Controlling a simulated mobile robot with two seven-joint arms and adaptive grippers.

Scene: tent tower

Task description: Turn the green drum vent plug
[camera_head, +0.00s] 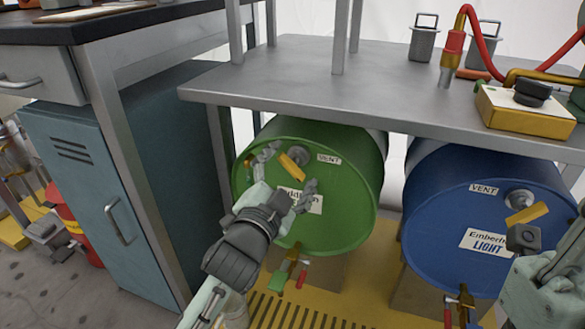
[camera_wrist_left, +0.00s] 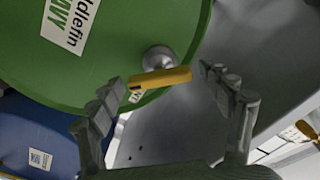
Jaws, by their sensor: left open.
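The green drum (camera_head: 345,205) lies on its side under the grey bench, its round end facing me. Its vent plug, a silver boss with a yellow handle (camera_head: 292,166), sits near the top beside a "VENT" label. My left gripper (camera_head: 285,173) is open in front of the drum end, with a finger on either side of the handle. In the left wrist view the yellow handle (camera_wrist_left: 160,78) lies between the spread fingertips (camera_wrist_left: 163,82), closer to the left one, with no clear grip on it. My right arm (camera_head: 545,285) shows at the right edge; its fingers cannot be made out.
A blue drum (camera_head: 480,215) with its own yellow vent handle (camera_head: 527,213) lies to the right. The grey bench top (camera_head: 300,75) overhangs both drums. A teal cabinet (camera_head: 100,200) stands at left. A tap with a green handle (camera_head: 280,278) sticks out low on the green drum.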

